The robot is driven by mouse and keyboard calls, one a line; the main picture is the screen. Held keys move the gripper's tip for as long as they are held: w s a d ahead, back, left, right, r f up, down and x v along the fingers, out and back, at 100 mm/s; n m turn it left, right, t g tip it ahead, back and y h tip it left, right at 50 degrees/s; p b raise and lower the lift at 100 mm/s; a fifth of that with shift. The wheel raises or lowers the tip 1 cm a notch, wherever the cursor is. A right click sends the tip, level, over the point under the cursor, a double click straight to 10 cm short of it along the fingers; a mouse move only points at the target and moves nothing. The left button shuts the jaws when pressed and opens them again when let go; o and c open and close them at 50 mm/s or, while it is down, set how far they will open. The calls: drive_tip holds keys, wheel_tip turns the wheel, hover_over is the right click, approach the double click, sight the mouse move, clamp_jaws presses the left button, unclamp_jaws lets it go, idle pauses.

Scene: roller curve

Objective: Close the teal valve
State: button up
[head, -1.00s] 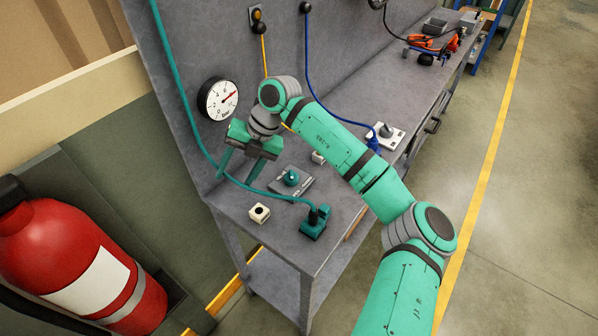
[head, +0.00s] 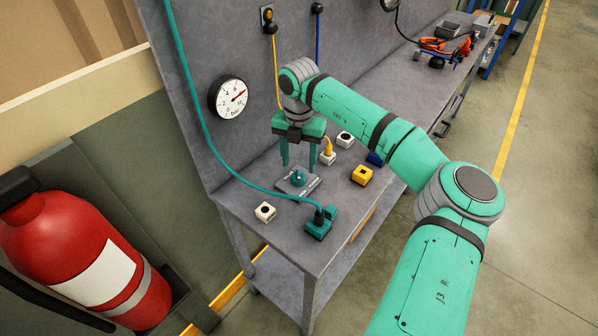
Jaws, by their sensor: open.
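The teal valve (head: 299,178) is a small teal knob on a grey plate (head: 284,187) that lies on the workbench. My gripper (head: 298,163) points down with its two teal fingers apart. The fingertips are at or just above the valve, one to each side of it in the picture. I cannot tell whether they touch it. Nothing shows between the fingers above the knob.
A teal hose (head: 203,137) runs down to a teal block (head: 319,226) in front of the valve. White blocks (head: 265,212) and a yellow block (head: 362,175) stand nearby on the bench (head: 285,237). A red fire extinguisher (head: 75,240) stands at the left.

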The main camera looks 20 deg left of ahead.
sight(299, 174)
drive_tip(key=shift+f, duration=2.5)
drive_tip(key=c, duration=1.1)
